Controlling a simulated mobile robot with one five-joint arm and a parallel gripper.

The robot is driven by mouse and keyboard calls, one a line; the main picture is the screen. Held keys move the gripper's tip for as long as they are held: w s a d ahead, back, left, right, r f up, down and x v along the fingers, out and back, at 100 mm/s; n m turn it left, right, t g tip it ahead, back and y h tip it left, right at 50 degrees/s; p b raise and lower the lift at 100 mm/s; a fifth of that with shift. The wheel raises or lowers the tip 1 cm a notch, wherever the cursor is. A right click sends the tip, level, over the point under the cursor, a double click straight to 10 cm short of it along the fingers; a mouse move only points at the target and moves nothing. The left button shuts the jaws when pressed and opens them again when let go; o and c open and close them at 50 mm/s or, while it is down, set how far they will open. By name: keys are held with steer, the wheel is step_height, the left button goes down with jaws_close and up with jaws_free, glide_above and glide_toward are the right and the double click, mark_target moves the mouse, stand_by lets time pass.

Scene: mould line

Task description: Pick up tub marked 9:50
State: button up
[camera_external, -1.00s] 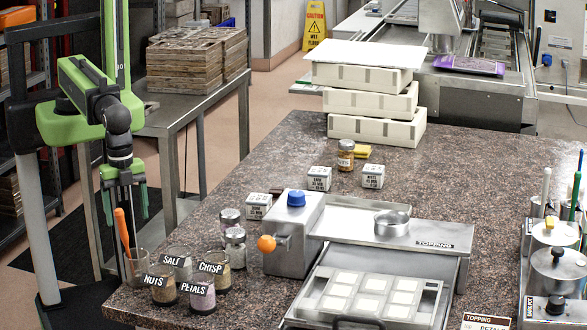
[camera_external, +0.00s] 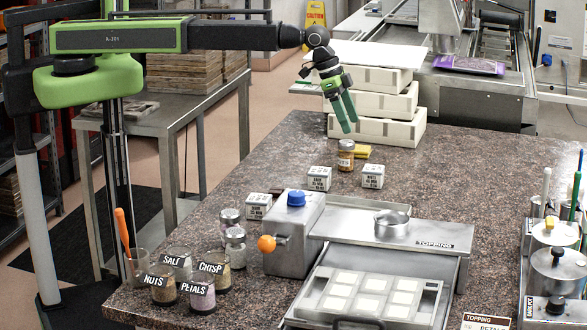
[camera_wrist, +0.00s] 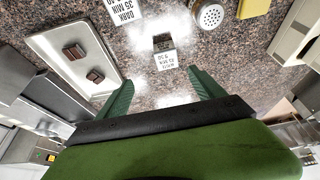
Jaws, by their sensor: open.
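Three small white labelled tubs stand on the speckled counter. In the external view the right one (camera_external: 373,176) appears to be the tub centred in the wrist view (camera_wrist: 165,55), whose small label seems to end in 9:50. The middle tub (camera_external: 319,178) also shows in the wrist view with a "DARK 35 MIN" label (camera_wrist: 125,10). The left tub (camera_external: 258,206) has a label too small to read. My gripper (camera_external: 350,124) is open, empty and above the counter, apart from the tubs. In the wrist view its fingertips (camera_wrist: 163,78) are either side of the picture's centre.
A jar (camera_external: 346,155) and a yellow block (camera_external: 362,151) stand close behind the tubs. White stacked boxes (camera_external: 370,103) rise behind them. The steel topping unit (camera_external: 295,235) is in front. A plate (camera_wrist: 62,42) with two brown pieces shows in the wrist view.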

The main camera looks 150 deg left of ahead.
mark_target(372, 168)
steer(key=b+x, duration=0.3)
steer(key=x, duration=0.1)
steer(key=b+x, duration=0.4)
steer(key=a+b+x, duration=0.1)
steer(key=b+x, duration=0.3)
steer(key=shift+s, duration=0.4)
steer(key=shift+w+a+f+b, duration=0.1)
steer(key=shift+a+f+b, duration=0.05)
steer(key=shift+f+b, duration=0.15)
steer(key=shift+r, duration=0.2)
steer(key=b+x, duration=0.4)
steer(key=x, duration=0.1)
steer(key=shift+w+a+f+b, duration=0.1)
steer(key=shift+w+a+b, duration=0.1)
steer(key=shift+b, duration=0.15)
steer(key=shift+c, duration=0.2)
steer(key=c, duration=1.5)
steer(key=shift+r, duration=0.25)
